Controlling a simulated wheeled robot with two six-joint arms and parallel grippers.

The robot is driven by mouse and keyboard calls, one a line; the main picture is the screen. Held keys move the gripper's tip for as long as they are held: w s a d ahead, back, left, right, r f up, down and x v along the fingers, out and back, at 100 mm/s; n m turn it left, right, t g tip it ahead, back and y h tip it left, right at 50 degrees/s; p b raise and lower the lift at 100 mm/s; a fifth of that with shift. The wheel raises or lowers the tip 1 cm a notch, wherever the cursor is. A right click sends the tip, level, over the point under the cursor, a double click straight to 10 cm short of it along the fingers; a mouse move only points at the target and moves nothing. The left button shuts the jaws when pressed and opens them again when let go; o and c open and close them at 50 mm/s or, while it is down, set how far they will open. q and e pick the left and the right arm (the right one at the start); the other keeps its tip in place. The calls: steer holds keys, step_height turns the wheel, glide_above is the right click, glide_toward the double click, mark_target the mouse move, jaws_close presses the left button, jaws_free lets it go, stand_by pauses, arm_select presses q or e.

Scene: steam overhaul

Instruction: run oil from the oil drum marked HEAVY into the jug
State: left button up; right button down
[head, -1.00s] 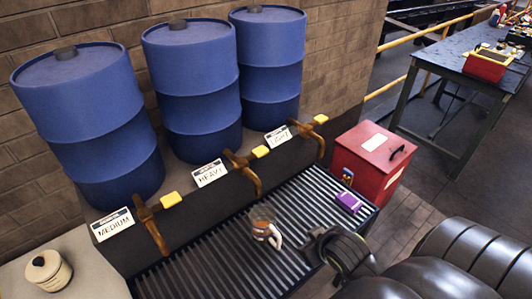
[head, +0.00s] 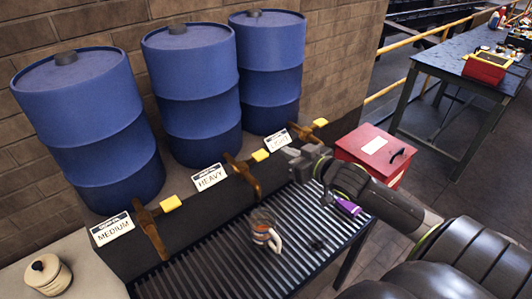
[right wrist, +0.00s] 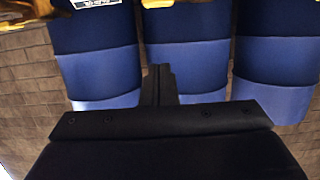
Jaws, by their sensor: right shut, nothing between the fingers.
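Three blue drums stand in a row. The middle one (head: 190,90) is behind the label HEAVY (head: 209,177). Beside that label is its brass tap (head: 238,168) with a yellow handle (head: 260,155). The glass jug (head: 263,226) with a pale handle stands upright on the ribbed grate, near and below this tap's spout; its contents are unclear. My right gripper (head: 292,157) is shut and empty, just right of the yellow handle, apart from it as far as I can tell. In the right wrist view its fingers (right wrist: 158,85) are together. My left gripper is out of view.
Taps with yellow handles flank it, at MEDIUM (head: 170,203) and LIGHT (head: 320,122). A red box (head: 368,148) stands right of the grate (head: 205,265). A purple item (head: 347,206) lies partly behind my arm. A lidded pot (head: 46,274) is at front left.

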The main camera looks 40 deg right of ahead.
steer(key=shift+w, duration=0.1)
steer(key=p, duration=0.2)
glide_above(266, 153)
steer(key=s+a, duration=0.1)
steer(key=s, duration=0.1)
step_height(266, 153, down, 2)
steer(key=shift+a+f, duration=0.15)
steer(key=shift+f, duration=2.15)
